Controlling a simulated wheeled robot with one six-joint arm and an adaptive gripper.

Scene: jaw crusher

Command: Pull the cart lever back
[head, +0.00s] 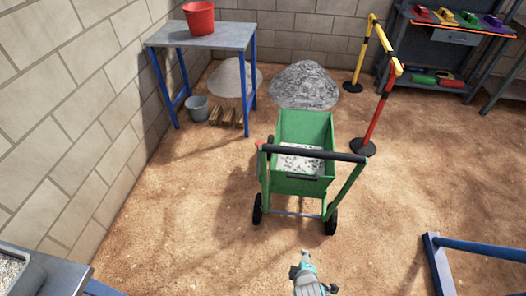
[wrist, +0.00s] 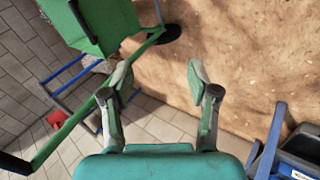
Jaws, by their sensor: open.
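A green cart (head: 303,128) with a black push bar (head: 315,152) stands on the dirt floor, with pale gravel inside. A small red-tipped part (head: 258,146), possibly the lever, shows at the left end of the bar; its shape is too small to tell. My gripper (head: 306,262) is at the bottom of the head view, apart from the cart on its handle side. In the wrist view my gripper (wrist: 158,78) is open and empty, with floor showing between its fingers. The cart (wrist: 100,25) is at upper left there, and the bar end (wrist: 14,163) at lower left.
A grey table (head: 205,37) with a red bucket (head: 199,18) stands behind left, near gravel heaps (head: 304,86). A red and yellow barrier (head: 376,112) stands behind right. A blue frame (head: 480,247) is at lower right, a bench (head: 60,272) at lower left.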

